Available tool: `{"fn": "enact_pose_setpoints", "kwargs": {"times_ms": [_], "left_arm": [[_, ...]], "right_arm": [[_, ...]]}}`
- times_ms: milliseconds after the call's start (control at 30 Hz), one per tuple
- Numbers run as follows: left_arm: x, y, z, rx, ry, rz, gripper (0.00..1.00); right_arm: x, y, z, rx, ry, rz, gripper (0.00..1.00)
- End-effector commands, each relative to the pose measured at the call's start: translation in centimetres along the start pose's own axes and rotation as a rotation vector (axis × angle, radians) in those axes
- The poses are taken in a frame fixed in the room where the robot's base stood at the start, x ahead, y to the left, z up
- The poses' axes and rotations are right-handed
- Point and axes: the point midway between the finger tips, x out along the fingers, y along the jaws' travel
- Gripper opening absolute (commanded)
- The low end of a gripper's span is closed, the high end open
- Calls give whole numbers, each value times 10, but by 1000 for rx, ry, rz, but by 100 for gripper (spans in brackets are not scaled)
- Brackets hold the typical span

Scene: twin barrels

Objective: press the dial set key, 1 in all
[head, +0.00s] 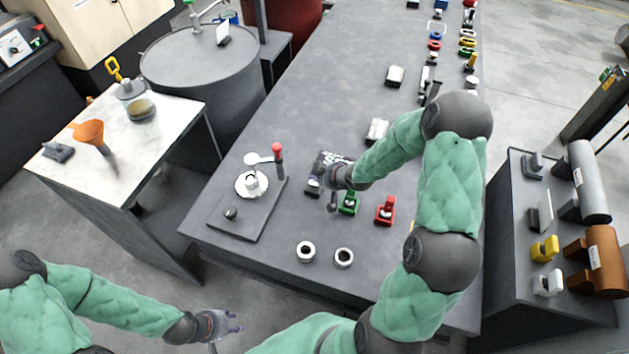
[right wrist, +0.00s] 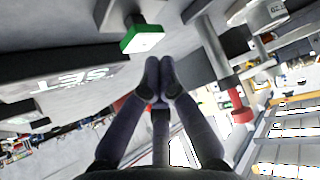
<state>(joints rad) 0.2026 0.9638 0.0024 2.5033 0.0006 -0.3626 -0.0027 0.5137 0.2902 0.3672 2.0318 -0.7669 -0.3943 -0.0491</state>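In the right wrist view, a grey block (right wrist: 60,75) carries the lettering SET on its face, left of my right gripper (right wrist: 160,75). The right fingertips meet, with nothing seen between them, and look apart from that block. In the head view, my right gripper (head: 333,203) points down beside a small dark block with a pale top (head: 313,187). A dark panel with white marks (head: 328,160) lies just behind, partly covered by the arm. I cannot tell exactly which surface is the key. My left gripper (head: 234,322) is open and empty, low in front of the bench.
A green device (head: 348,204) and a red device (head: 385,211) stand right of my right gripper. A plate with a red-knobbed lever (head: 277,152) is at left.

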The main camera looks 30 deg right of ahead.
Motion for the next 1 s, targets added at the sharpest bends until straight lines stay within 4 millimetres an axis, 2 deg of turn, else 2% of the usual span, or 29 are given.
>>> {"fn": "enact_pose_setpoints", "kwargs": {"times_ms": [1000], "left_arm": [[7,-2,0,0,0,0,40]], "right_arm": [[8,0,8,0,0,0,0]]}}
